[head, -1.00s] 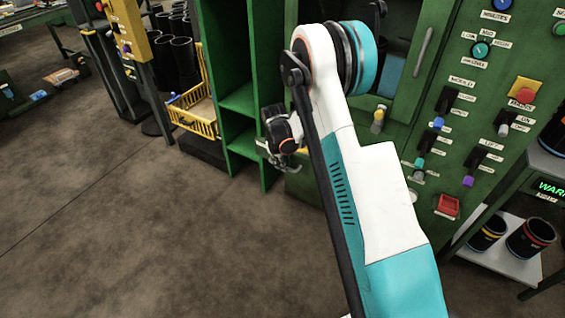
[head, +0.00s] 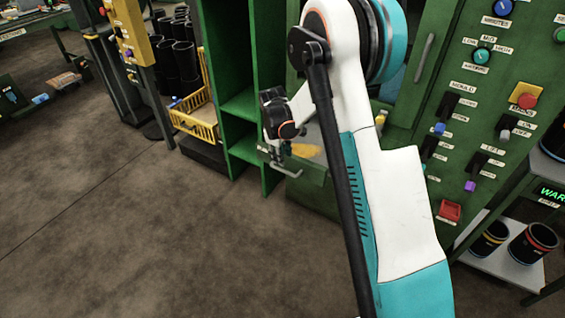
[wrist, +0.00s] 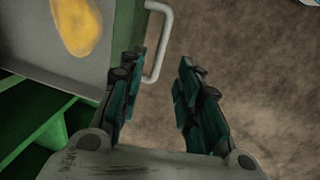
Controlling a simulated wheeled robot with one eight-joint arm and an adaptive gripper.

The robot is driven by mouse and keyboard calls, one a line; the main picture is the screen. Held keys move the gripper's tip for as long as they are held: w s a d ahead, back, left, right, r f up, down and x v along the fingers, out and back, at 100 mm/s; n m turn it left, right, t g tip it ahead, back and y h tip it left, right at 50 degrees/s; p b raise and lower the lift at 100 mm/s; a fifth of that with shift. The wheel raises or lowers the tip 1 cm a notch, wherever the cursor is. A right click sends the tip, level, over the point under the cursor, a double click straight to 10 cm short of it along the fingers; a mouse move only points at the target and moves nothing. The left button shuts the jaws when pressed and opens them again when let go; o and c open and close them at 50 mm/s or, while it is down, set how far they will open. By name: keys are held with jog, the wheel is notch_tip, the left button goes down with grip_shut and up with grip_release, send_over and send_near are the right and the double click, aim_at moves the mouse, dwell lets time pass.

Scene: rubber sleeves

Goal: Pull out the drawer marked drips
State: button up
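The drawer (head: 316,178) juts from the green machine in the head view, with a yellow patch (head: 305,150) inside it. In the wrist view, its grey inside (wrist: 28,30) and the yellow patch (wrist: 76,27) show at upper left. Its pale bar handle (wrist: 164,42) stands off the drawer front. My gripper (wrist: 163,72) is open, its two dark teal fingers apart. The handle's near end is close by the left fingertip; I cannot tell whether they touch. In the head view my gripper (head: 281,160) is at the drawer front. I cannot read a drips label.
The green control panel (head: 470,130) with knobs, levers and a red button is at the right. Green shelves (head: 240,103) and a yellow basket (head: 198,120) are left of the drawer. Black sleeves (head: 530,243) stand on a low shelf at lower right. The brown floor in front is clear.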

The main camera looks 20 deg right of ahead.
jog(key=shift+s+a+r, duration=0.1)
jog(key=shift+a+r, duration=0.05)
jog(key=shift+r, duration=0.85)
jog(key=shift+s+a+r, duration=0.1)
jog(key=shift+a+r, duration=0.05)
jog(key=shift+r, duration=0.8)
jog(key=s+a+r+m+t+y, duration=0.1)
jog(key=s+a+r+m+t, duration=0.25)
jog(key=s+r, duration=1.4)
jog(key=s+a+r+m+t, duration=0.1)
jog(key=s+m, duration=0.1)
jog(key=s, duration=0.6)
jog(key=s+a+r+m+t, duration=0.1)
jog(key=s+a+r+m, duration=0.1)
jog(key=s, duration=0.6)
jog(key=shift+s+a+r+y, duration=0.2)
jog(key=shift+a+y, duration=0.1)
jog(key=shift+y, duration=0.1)
